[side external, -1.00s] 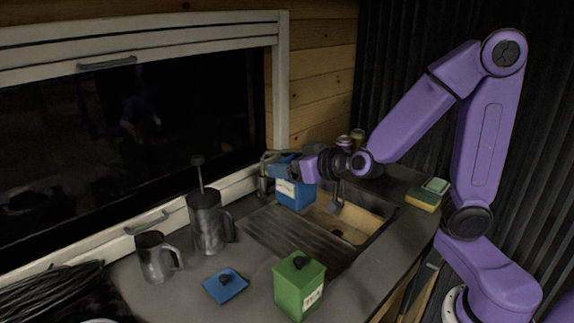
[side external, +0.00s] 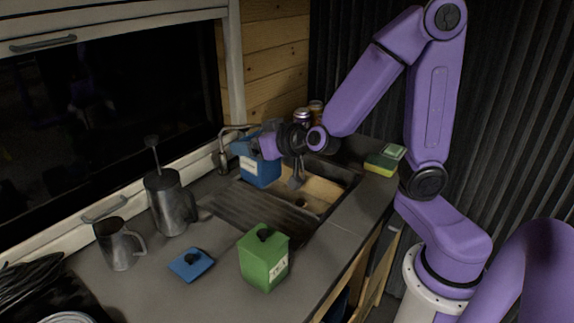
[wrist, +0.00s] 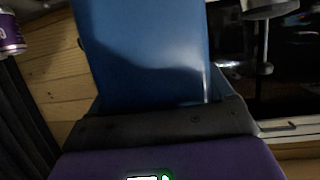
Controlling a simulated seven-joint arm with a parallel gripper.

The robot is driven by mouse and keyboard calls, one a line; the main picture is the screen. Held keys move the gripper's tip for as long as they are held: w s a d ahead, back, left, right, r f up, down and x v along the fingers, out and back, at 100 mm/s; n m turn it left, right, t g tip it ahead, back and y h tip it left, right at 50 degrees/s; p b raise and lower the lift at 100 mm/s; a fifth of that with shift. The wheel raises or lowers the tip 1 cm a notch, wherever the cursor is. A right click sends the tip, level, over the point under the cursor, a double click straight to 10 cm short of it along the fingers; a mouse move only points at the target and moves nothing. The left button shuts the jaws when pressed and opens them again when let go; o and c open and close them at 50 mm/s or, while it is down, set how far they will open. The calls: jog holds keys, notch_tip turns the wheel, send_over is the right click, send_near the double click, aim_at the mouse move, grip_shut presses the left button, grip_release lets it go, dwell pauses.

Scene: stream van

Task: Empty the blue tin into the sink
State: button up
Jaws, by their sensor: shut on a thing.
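The blue tin (side external: 260,168) with a white label is held by my gripper (side external: 268,146) over the left part of the sink (side external: 318,196), close to the tap (side external: 223,152). It looks roughly upright, perhaps slightly tilted. Its inside and contents are hidden. In the wrist view the blue tin (wrist: 145,50) fills the middle, right in front of my gripper. A flat blue lid (side external: 191,264) with a dark knob lies apart on the counter. A small dark round spot, probably the drain, shows in the sink's floor.
A green tin (side external: 264,262) with its lid on stands at the counter's front. A metal press pot (side external: 170,203) and a metal jug (side external: 118,244) stand at left. A sponge (side external: 384,160) lies right of the sink, cans (side external: 303,116) behind. A ribbed drainer (side external: 262,212) adjoins the sink.

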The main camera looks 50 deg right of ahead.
jog(key=s+d+f+m+g+h, duration=0.1)
jog(key=d+f+m+g+h, duration=0.3)
jog(key=d+f+m+h, duration=0.2)
jog(key=shift+d+f+m+h, duration=0.35)
jog(key=shift+f+m+h, duration=0.65)
jog(key=shift+f+h, duration=0.4)
jog(key=shift+f, duration=0.15)
jog(key=w+d+f+m+g+y, duration=0.2)
jog(key=d+f+m+g+y, duration=0.1)
jog(key=d+y, duration=0.5)
jog(key=shift+m+g+y, duration=0.4)
jog(key=shift+g+y, duration=0.4)
jog(key=shift+y, duration=1)
